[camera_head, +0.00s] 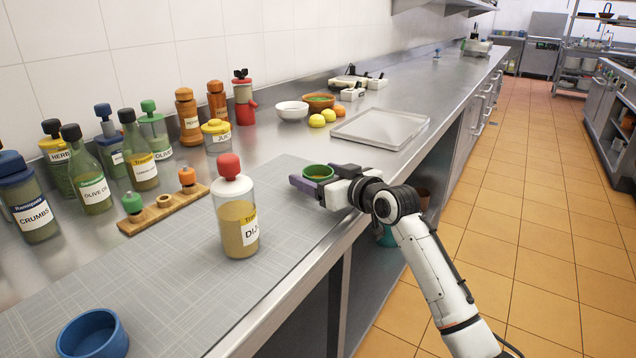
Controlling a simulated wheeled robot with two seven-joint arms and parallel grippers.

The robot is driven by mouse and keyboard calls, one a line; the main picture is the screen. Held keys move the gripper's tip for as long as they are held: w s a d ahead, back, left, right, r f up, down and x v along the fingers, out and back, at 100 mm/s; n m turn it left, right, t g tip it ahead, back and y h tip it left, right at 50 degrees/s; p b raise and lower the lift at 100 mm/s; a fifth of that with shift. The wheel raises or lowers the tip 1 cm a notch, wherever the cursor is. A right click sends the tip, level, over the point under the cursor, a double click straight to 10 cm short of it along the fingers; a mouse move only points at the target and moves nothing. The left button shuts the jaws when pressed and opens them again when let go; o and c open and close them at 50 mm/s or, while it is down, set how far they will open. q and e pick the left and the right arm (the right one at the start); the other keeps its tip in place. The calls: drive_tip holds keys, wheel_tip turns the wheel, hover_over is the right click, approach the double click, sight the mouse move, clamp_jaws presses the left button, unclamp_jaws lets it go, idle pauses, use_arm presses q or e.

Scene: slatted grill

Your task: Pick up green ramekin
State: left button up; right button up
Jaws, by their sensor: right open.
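The green ramekin (318,171) is a small round cup on the counter, near the far end of the grey mat. My right gripper (308,181) comes in from the right, low over the counter, with its jaws open. A purple finger lies along the near side of the ramekin and hides its lower part. The far finger is mostly hidden, so I cannot tell whether the fingers touch the ramekin. My left gripper is not in view.
A red-capped Dijon bottle (236,215) stands on the mat (185,270), left of my right gripper. A blue ramekin (92,335) is at the near left. A metal tray (381,128) lies beyond. Several bottles line the wall.

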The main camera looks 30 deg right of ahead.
drive_tip(key=c, duration=1.2)
drive_tip(key=shift+c, duration=0.2)
drive_tip(key=shift+r, duration=0.15)
